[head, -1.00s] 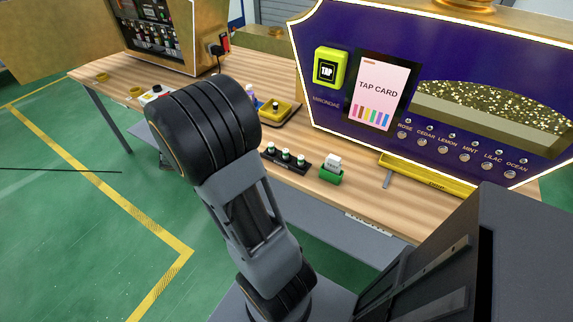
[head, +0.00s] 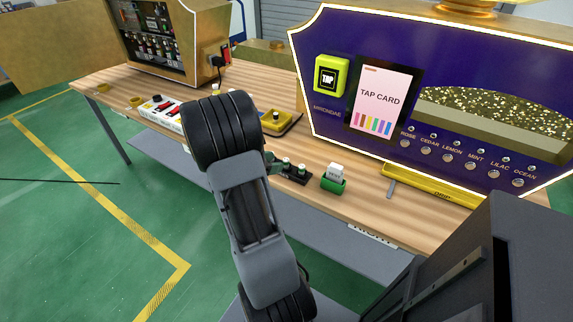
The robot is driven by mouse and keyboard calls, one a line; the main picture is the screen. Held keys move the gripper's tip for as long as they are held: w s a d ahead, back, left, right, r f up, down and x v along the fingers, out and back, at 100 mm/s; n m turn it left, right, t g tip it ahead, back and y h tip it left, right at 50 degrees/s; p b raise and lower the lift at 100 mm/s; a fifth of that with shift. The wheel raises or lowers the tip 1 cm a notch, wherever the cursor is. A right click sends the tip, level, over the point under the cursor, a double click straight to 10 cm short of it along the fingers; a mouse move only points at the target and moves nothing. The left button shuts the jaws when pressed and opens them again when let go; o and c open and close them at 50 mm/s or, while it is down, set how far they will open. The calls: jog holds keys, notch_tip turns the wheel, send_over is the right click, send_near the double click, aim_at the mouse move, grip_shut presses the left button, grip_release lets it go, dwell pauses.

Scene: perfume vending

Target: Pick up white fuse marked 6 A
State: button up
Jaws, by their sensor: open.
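I cannot make out a white fuse marked 6 A in the head view; any such marking is too small to read. A black rack (head: 297,179) on the wooden table holds small white-topped dark pieces (head: 287,162), and its left end is partly covered by my arm. I cannot tell whether these pieces are fuses. My arm reaches up over the table's front edge, left of the rack. My gripper is hidden behind the arm's large black joint.
A white panel with red parts (head: 162,112) lies at the left. Behind are a yellow tray (head: 279,119), a purple vending front (head: 330,118) and a gold cabinet (head: 158,58). Bare table (head: 350,207) shows near the front edge.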

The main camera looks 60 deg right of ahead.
jog(key=shift+x, duration=2.1)
jog(key=shift+c, duration=0.4)
grip_shut()
